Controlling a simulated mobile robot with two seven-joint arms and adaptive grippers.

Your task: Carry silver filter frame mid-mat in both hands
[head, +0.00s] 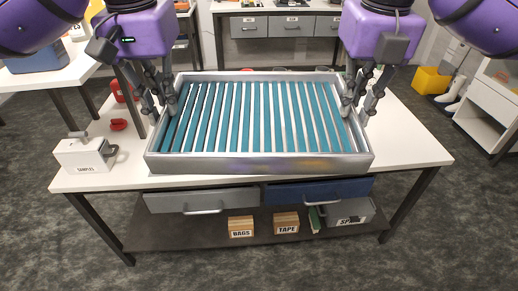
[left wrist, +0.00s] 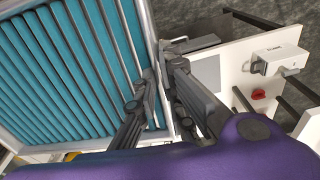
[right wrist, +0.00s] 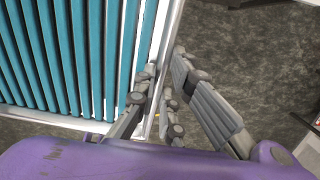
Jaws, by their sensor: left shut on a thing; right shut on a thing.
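The silver filter frame (head: 260,164) is a wide, shallow rectangle with pale slats and teal strips across it. It spans the middle of the white bench in the head view, and its front wall overlaps the bench's front edge. My left gripper (head: 162,104) is shut on its left side wall, also seen in the left wrist view (left wrist: 159,82). My right gripper (head: 358,106) is shut on its right side wall, also seen in the right wrist view (right wrist: 163,88). The frame looks about level. I cannot tell its height above the bench. The mat is not clearly seen beneath it.
A white samples box (head: 85,156) and a small red item (head: 118,125) stand on the bench (head: 408,148) left of the frame. A grey square patch (left wrist: 206,72) lies on the bench near my left gripper. The bench's right end is clear.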

